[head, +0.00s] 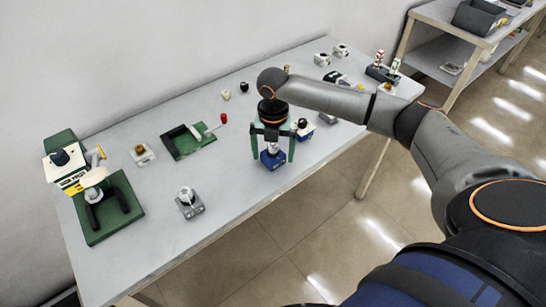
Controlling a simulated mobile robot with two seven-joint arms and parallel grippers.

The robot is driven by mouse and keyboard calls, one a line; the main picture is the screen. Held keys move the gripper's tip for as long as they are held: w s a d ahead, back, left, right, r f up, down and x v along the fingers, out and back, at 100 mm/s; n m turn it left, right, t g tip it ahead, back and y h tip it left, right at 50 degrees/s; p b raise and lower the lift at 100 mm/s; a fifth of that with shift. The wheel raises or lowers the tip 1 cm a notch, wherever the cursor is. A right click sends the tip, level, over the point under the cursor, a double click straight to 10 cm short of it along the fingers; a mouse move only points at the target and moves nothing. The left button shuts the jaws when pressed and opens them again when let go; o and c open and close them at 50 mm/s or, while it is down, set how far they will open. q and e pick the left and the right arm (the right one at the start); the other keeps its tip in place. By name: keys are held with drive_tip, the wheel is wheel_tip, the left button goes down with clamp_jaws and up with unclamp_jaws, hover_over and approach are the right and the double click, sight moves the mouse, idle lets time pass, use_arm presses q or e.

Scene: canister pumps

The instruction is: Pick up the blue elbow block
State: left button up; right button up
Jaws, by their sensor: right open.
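The blue elbow block (272,160) sits on the table near its front edge, with a paler, greyish part on top. My right gripper (273,155) points down over it, with its green fingers apart, one on each side of the block. I cannot tell whether the fingers touch it. The gripper body hides part of the block's top and what lies behind it. My left gripper is not in view.
A green tray (187,143) with a red-tipped handle lies to the left. A grey block (190,208) sits nearer the front edge. A green-based pump (122,225) stands far left.

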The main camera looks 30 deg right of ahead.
drive_tip(key=shift+f, duration=0.15)
drive_tip(key=c, duration=1.2)
